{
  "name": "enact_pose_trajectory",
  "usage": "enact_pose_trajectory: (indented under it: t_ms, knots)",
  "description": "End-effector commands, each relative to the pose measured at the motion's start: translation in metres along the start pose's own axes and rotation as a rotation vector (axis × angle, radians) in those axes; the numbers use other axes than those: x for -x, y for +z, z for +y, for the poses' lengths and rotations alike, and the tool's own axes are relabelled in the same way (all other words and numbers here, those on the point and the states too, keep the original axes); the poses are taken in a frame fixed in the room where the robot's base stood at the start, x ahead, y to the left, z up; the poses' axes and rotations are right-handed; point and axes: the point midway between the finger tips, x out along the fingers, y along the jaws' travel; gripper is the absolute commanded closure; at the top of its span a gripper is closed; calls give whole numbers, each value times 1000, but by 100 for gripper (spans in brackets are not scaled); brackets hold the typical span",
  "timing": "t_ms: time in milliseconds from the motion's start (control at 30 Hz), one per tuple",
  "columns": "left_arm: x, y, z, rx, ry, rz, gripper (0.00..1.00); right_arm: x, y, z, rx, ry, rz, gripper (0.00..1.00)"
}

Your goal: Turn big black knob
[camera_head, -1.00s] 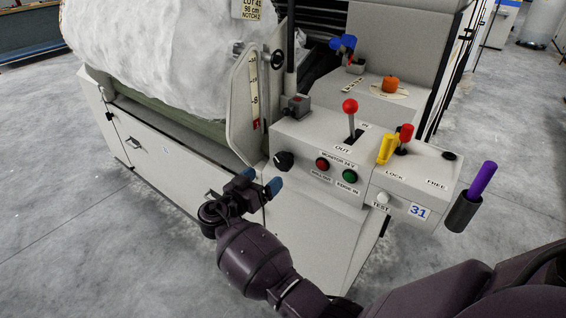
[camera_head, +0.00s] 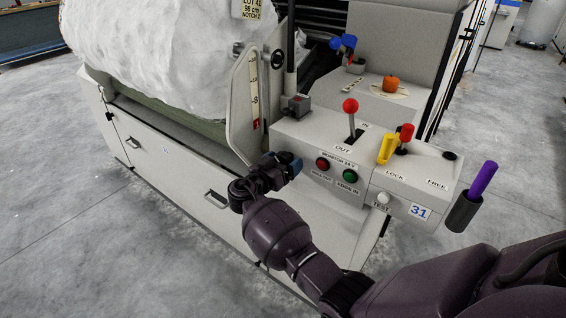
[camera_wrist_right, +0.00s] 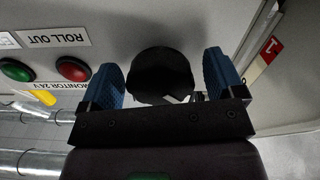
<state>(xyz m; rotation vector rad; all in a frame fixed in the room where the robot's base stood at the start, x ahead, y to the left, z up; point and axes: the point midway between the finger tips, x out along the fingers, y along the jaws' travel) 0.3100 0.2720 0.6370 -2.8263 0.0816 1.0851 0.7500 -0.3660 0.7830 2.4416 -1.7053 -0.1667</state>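The big black knob (camera_wrist_right: 160,76) sits on the pale grey panel in the right wrist view. It lies between the two blue-padded fingers of my right gripper (camera_wrist_right: 170,80). The left finger in that view is very close to the knob, and a narrow gap shows on the other side. The fingers are apart, not visibly clamped. In the head view my right gripper (camera_head: 282,163) covers the spot of the knob on the front of the control box, left of the red button. My left gripper is not in view.
A red button (camera_head: 323,163) and a green button (camera_head: 349,176) are just right of the gripper. A red-topped lever (camera_head: 350,106) and a yellow handle (camera_head: 386,149) stand above. A scale plate (camera_head: 245,105) and a large white roll (camera_head: 165,50) are on the left.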

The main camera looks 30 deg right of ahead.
Motion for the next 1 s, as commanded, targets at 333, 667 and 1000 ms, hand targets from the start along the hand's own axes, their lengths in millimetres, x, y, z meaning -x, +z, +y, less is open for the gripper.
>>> enact_pose_trajectory:
  t_ms: [333,667,1000]
  knots:
    - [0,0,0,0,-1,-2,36,0,0,0,0,0,0,61]
    - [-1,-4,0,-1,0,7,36,0,0,0,63,0,1,61]
    - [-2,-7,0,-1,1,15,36,0,0,1,311,0,1,61]
